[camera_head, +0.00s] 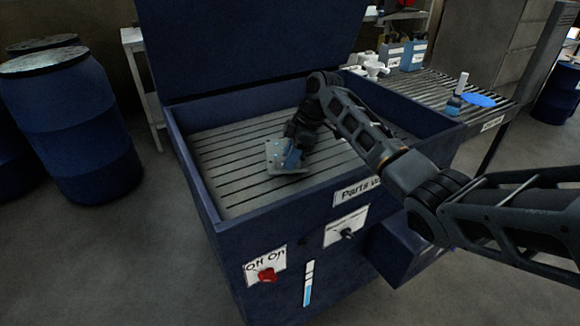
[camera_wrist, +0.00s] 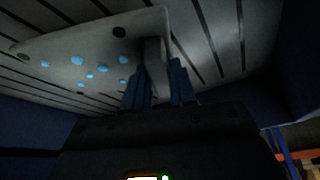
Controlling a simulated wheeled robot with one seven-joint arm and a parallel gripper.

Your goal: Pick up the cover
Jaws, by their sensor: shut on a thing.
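The cover (camera_head: 285,160) is a grey metal plate with blue spots, inside the parts washer over its slatted floor. In the wrist view the cover (camera_wrist: 95,65) fills the upper left, with dark holes near its corners and several blue spots on its face. My gripper (camera_head: 293,155) reaches down into the washer at the cover's edge. In the wrist view my gripper's blue fingers (camera_wrist: 160,82) are shut on a raised part of the cover. I cannot tell whether the cover touches the slats.
The dark blue parts washer (camera_head: 215,215) has raised walls and an open lid (camera_head: 245,45) behind. A slatted bench (camera_head: 440,92) with bottles and a blue disc (camera_head: 479,100) stands at the right. Blue barrels (camera_head: 75,125) stand at the left. Most of the washer's slatted floor (camera_head: 225,150) is clear.

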